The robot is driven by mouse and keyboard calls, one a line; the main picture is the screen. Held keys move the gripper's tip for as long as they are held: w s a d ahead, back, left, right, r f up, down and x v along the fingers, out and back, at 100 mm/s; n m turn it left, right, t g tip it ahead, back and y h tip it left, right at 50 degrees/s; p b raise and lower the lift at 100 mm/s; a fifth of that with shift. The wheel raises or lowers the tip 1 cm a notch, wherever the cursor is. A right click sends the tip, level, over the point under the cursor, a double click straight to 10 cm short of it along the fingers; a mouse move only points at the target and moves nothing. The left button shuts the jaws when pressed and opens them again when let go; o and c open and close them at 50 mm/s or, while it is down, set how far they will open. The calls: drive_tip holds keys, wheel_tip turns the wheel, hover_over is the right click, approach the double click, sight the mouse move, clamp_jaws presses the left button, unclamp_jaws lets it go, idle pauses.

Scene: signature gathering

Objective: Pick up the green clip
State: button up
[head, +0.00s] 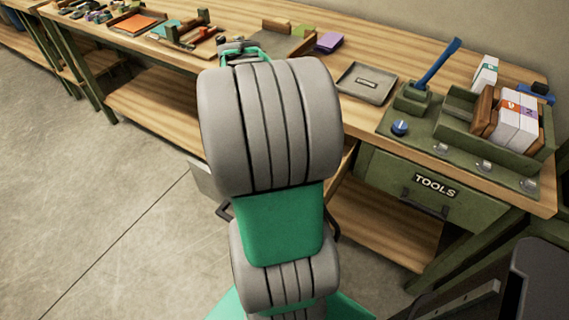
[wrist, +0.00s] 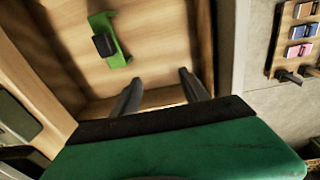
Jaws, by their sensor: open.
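A green clip (wrist: 119,58) with a black block across its middle lies on a light wood surface in the upper left of the wrist view. My gripper (wrist: 160,85) shows there with its two dark fingers spread apart and nothing visible between them. The clip is beyond the fingertips and toward the left finger, apart from both. In the head view my arm covers the middle of the bench, and I cannot make out the clip or the fingers clearly.
Raised wooden edges flank the clip's surface in the wrist view. A rack of small coloured pieces (wrist: 302,31) is at upper right. In the head view, a grey tray (head: 366,84) and a green tool station (head: 455,142) stand on the wooden bench, right of my arm.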

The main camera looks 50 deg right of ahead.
drive_tip(key=shift+g+y, duration=0.3)
drive_tip(key=s+d+f, duration=0.2)
drive_tip(key=d, duration=0.1)
drive_tip(key=s+d+f, duration=0.2)
drive_tip(key=d, duration=0.2)
drive_tip(key=s+d+f+b, duration=0.1)
drive_tip(key=s+d+f, duration=0.1)
drive_tip(key=d, duration=0.2)
drive_tip(key=shift+f, duration=0.15)
drive_tip(key=f, duration=0.7)
drive_tip(key=shift+w+a+f, duration=0.15)
drive_tip(key=shift+w+a, duration=0.15)
drive_tip(key=shift+w, duration=0.05)
drive_tip(key=shift+c, duration=0.3)
clamp_jaws()
